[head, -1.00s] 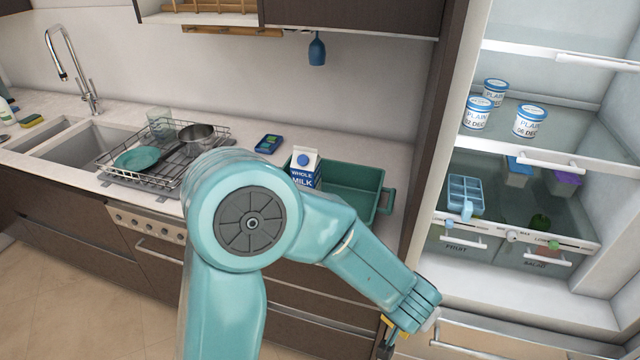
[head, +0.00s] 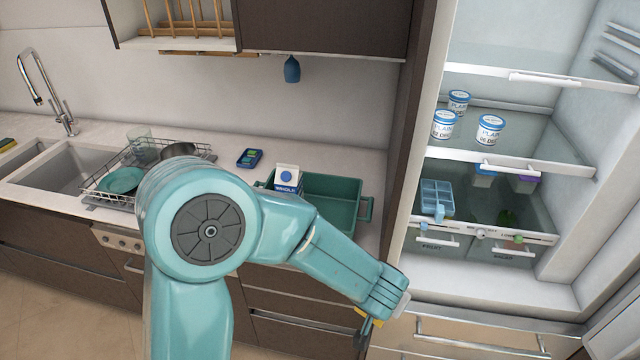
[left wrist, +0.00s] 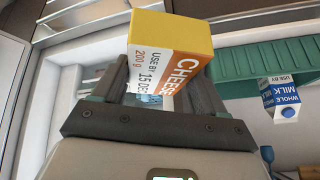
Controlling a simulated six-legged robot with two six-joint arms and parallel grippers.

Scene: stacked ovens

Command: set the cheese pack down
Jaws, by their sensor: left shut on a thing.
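The cheese pack (left wrist: 168,55) is yellow, white and orange with a use-by label. In the left wrist view it sits between the fingers of my left gripper (left wrist: 155,95), which is shut on it. In the head view my left gripper (head: 368,325) hangs low at the end of the teal arm, in front of the counter's right end and left of the open fridge. Only a small yellow bit of the pack shows there; the arm hides the rest. My right gripper is in neither view.
A green crate (head: 365,208) stands on the counter with a milk carton (head: 288,180) at its left end. The fridge holds yoghurt tubs (head: 490,129), a blue tray (head: 437,195) and drawers. A dish rack (head: 100,200) is beside the sink. The fridge's middle shelf has free room.

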